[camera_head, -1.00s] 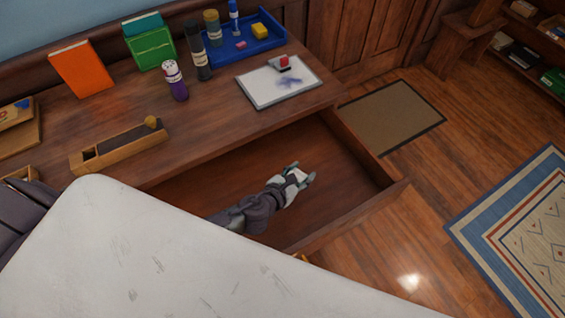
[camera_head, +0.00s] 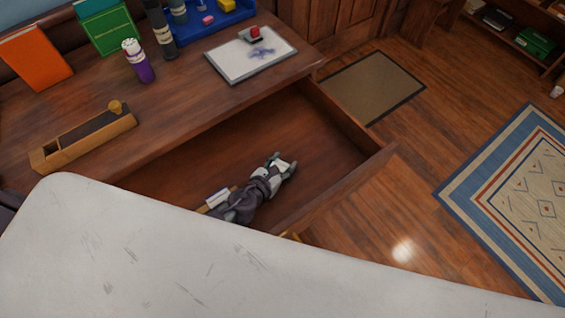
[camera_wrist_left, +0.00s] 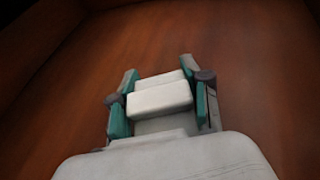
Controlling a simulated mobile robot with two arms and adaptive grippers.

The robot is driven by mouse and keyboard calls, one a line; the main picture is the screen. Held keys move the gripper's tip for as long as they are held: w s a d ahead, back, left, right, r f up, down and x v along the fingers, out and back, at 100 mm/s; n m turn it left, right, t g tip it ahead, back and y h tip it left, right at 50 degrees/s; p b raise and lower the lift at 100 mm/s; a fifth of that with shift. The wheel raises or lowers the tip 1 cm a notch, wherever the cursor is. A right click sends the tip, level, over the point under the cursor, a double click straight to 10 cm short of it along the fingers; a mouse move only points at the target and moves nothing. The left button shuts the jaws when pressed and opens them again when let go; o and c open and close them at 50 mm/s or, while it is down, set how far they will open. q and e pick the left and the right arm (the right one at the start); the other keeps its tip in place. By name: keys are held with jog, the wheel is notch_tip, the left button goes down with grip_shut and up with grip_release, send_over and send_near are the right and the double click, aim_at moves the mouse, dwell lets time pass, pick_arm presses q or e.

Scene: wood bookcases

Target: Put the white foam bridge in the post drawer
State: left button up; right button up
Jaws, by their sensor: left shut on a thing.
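The post drawer (camera_head: 325,135) is pulled open under the desk top, and its brown floor and right and front walls show. My left gripper (camera_head: 284,165) is inside the drawer's outline in the head view, nearer its front wall. In the left wrist view its teal fingers (camera_wrist_left: 160,90) are shut on the white foam bridge (camera_wrist_left: 160,100), a pale block with a second pale part behind it. The drawer's brown floor lies beyond. I cannot tell whether the bridge touches the floor. My right gripper is not in view.
A pale flat item (camera_head: 217,198) shows beside my left arm; I cannot tell what it is. The drawer's right part is clear.

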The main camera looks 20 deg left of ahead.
pick_arm(q)
jog(key=o, duration=0.8)
jog(key=shift+f, duration=0.1)
jog(key=shift+c, duration=0.2)
jog(key=shift+r+p, duration=0.4)
jog(key=v, duration=1)
jog(key=shift+s+a+f, duration=0.1)
jog(key=shift+s+a, duration=0.1)
jog(key=shift+s, duration=0.15)
jog(key=shift+s+a+r, duration=0.1)
jog(key=shift+s+r, duration=0.2)
jog(key=shift+s, duration=0.2)
